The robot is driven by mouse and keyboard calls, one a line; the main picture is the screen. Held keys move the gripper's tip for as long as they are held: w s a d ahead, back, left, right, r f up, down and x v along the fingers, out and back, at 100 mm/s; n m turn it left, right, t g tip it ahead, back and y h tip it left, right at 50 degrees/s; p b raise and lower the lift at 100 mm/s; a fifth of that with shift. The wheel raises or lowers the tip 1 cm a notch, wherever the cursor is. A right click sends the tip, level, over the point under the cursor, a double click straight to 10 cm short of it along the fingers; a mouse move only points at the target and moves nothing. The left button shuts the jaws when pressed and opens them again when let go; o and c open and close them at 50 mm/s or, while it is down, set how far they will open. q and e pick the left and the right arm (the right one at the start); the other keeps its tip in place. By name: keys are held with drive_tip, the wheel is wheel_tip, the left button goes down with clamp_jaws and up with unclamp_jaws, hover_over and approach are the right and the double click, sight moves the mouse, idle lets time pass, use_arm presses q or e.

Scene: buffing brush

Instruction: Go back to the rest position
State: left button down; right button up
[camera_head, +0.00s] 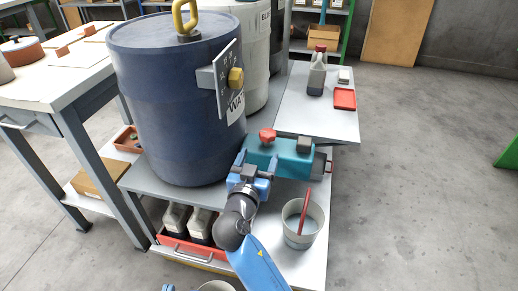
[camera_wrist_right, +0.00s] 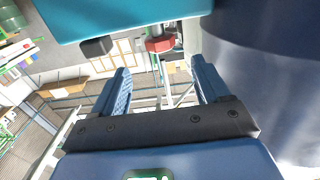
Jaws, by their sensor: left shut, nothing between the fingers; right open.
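My right gripper (camera_head: 250,178) is at the near side of a teal box-shaped unit (camera_head: 282,158) with a red knob (camera_head: 267,135), beside the big dark blue drum. In the right wrist view, the right gripper (camera_wrist_right: 160,75) has its two blue fingers spread with nothing between them. The teal unit (camera_wrist_right: 120,15) and its red knob (camera_wrist_right: 160,44) show beyond the fingertips there. My left gripper (camera_head: 168,288) shows only as a small blue piece at the bottom edge of the head view. It is shut and empty, and most of it is cut off.
The dark blue drum (camera_head: 165,110) stands left of my right arm. A pail (camera_head: 301,225) with a red stick stands on the lower shelf. A jug (camera_head: 317,75) and a red dish (camera_head: 344,98) sit behind. The right floor is clear.

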drive_tip(key=a+r+n+t+y, duration=0.2)
drive_tip(key=a+r+n+y, duration=0.1)
drive_tip(key=a+n+y, duration=0.2)
drive_tip(key=s+f+n+y, duration=0.4)
drive_tip(key=n+y, duration=0.1)
drive_tip(key=y, duration=0.1)
drive_tip(key=s+d+f+m+g+h+p, duration=0.15)
drive_tip(key=s+d+f+m+h, duration=0.35)
drive_tip(key=s+d, duration=0.85)
drive_tip(key=s+d+f+m+g+h+p, duration=0.1)
drive_tip(key=s+d+f+m+h+p, duration=0.15)
drive_tip(key=s+d+f, duration=0.75)
drive_tip(key=d+r+p, duration=0.2)
drive_tip(key=r+p, duration=1.6)
drive_tip(key=r, duration=0.3)
drive_tip(key=s+d+r+p, duration=0.1)
drive_tip(key=d+r+p, duration=0.2)
drive_tip(key=r+p, duration=1.6)
drive_tip(key=shift+s+d+r+t, duration=0.15)
drive_tip(key=shift+d+r+t, duration=0.15)
drive_tip(key=shift+r, duration=0.55)
